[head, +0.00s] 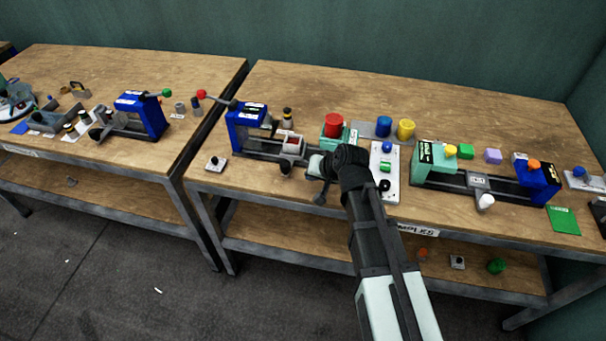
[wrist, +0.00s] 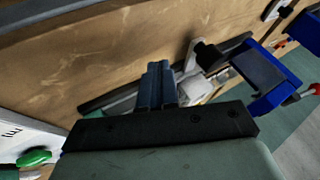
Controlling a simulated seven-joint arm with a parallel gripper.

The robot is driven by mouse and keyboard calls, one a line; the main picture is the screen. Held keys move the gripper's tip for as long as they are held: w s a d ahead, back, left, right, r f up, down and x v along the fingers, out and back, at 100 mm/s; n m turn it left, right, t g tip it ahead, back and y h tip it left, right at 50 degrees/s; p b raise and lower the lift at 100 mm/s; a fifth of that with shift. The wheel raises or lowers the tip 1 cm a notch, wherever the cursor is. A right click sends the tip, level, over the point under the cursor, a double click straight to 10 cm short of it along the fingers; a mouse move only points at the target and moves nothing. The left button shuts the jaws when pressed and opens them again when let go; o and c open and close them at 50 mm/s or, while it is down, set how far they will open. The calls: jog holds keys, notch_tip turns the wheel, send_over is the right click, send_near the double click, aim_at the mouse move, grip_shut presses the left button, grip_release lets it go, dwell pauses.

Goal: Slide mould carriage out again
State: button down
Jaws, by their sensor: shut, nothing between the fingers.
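A press with a blue frame (head: 245,128) stands on the right-hand bench, its dark rails running right. In the wrist view the blue fingers (wrist: 157,85) are shut together and empty. The carriage (wrist: 194,93) shows beyond them, with its dark knob (wrist: 212,56) and the blue frame (wrist: 262,78) to the right. Contact cannot be told.
A white panel with buttons (head: 385,172) is right of my wrist. A red cylinder (head: 334,124) on a green block stands behind my gripper. A second press (head: 436,165) with its own carriage (head: 478,183) stands farther right. The bench front left of my gripper is mostly free.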

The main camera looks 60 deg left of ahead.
jog(key=v, duration=0.7)
jog(key=shift+d+r, duration=0.2)
jog(key=shift+r, duration=0.05)
jog(key=w+d+f+m+h, duration=0.25)
jog(key=w+d+f, duration=0.25)
jog(key=d+f, duration=0.55)
jog(key=w+d+f+m+h, duration=0.3)
jog(key=d+f, duration=0.5)
jog(key=d, duration=0.6)
jog(key=w+d+f+m+h, duration=0.1)
jog(key=w+d+f+m, duration=0.1)
jog(key=w+d+f, duration=0.7)
jog(key=s+d+f+m+g, duration=0.1)
jog(key=s+d+f, duration=0.25)
jog(key=d, duration=0.35)
jog(key=s+d+f+g+h, duration=0.1)
jog(key=s+d+f, duration=0.2)
jog(key=d+f, duration=0.3)
jog(key=s+d+f+m+g, duration=0.1)
jog(key=s+d+f, duration=0.25)
jog(key=d, duration=0.35)
jog(key=s+d+f+g, duration=0.3)
jog(key=s+d+f, duration=0.3)
jog(key=s+d, duration=0.4)
jog(key=s, duration=0.3)
jog(key=shift+s+f+m, duration=0.2)
jog(key=shift+f+m, duration=0.05)
jog(key=shift+m, duration=0.1)
